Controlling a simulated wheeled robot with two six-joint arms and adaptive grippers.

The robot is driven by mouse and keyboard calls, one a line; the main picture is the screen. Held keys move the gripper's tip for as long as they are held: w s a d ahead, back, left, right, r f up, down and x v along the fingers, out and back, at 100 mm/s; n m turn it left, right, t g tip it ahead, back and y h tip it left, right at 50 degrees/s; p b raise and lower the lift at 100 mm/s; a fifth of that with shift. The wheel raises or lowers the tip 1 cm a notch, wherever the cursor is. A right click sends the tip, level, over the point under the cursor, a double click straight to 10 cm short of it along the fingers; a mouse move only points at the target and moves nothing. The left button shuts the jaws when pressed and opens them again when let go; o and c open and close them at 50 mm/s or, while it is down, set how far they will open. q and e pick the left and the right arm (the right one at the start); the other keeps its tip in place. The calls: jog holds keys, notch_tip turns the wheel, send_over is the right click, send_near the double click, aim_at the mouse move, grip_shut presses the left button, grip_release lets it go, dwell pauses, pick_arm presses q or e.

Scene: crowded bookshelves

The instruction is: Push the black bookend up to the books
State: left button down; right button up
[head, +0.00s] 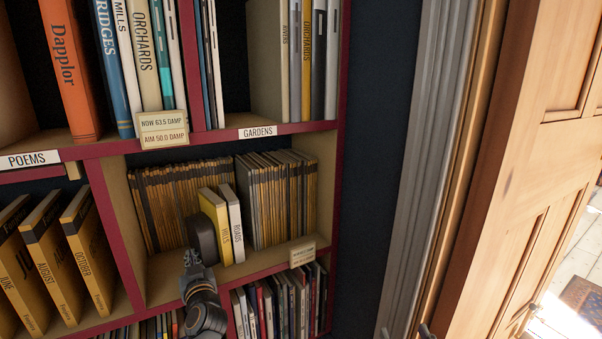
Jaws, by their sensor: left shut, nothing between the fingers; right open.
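The black bookend (200,238) stands upright on the middle shelf, just left of and in front of two upright books. These are the yellow HILLS book (222,228) and the white ROADS book (237,232). The bookend looks very close to the yellow book; I cannot tell whether they touch. My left gripper (192,260) is shut and empty, right at the bookend's lower left side, and hides part of its base. I cannot tell whether it touches. Only the fingertips of my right gripper (405,333) show at the bottom edge, spread apart, far from the shelf.
Rows of thin yellow-and-dark volumes (165,190) and grey-spined ones (275,195) fill the back of the shelf. A small tag (302,254) sits on its front edge. Bare shelf (165,270) lies left of the gripper. A wooden door (510,180) stands at right.

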aim_at(206, 260)
pick_arm(q)
jog(key=shift+w+d, duration=0.15)
jog(key=shift+d, duration=0.05)
jog(key=shift+w+d+b, duration=0.1)
jog(key=shift+d+b, duration=0.2)
jog(key=shift+b, duration=0.05)
pick_arm(e)
notch_tip(206, 260, up, 7)
jog(key=t, duration=0.3)
jog(key=shift+f, duration=0.2)
dwell(0.8)
pick_arm(q)
jog(key=shift+w+d, duration=0.15)
jog(key=shift+d, duration=0.1)
jog(key=shift+w+d+b, duration=0.1)
jog(key=shift+d+b, duration=0.1)
jog(key=shift+b, duration=0.15)
jog(key=shift+w+d, duration=0.1)
jog(key=shift+d, duration=0.05)
jog(key=shift+w+d+b, duration=0.15)
jog(key=shift+d+b, duration=0.1)
jog(key=shift+b, duration=0.1)
pick_arm(e)
jog(key=s+r+n+t+y, duration=0.1)
jog(key=s+r+t, duration=0.4)
jog(key=r, duration=0.6)
jog(key=shift+a+r+t+y, duration=0.15)
jog(key=shift+t+y, duration=0.25)
dwell(1.4)
